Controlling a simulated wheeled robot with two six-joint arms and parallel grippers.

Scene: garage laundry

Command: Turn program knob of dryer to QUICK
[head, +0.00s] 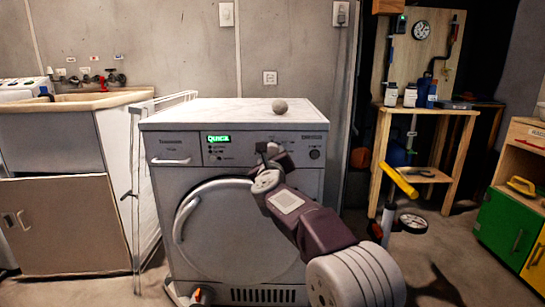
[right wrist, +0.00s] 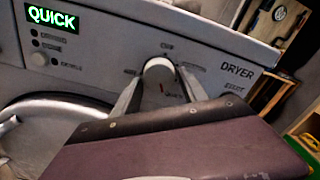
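The white dryer (head: 205,250) stands in the middle of the head view. Its green display (head: 219,139) reads QUICK, and the display also shows in the right wrist view (right wrist: 52,19). The round pale program knob (right wrist: 159,70) is on the panel, right of the display. My right gripper (right wrist: 161,78) has one finger on each side of the knob, close against it, and looks shut on it. In the head view my right gripper (head: 268,152) is at the panel and hides the knob. My left gripper is not in view.
A white drying rack (head: 135,190) stands at the dryer's left, beside a sink cabinet (head: 60,215). A wooden workbench (head: 440,112) is behind at the right, with a yellow-handled tool (head: 398,180) before it.

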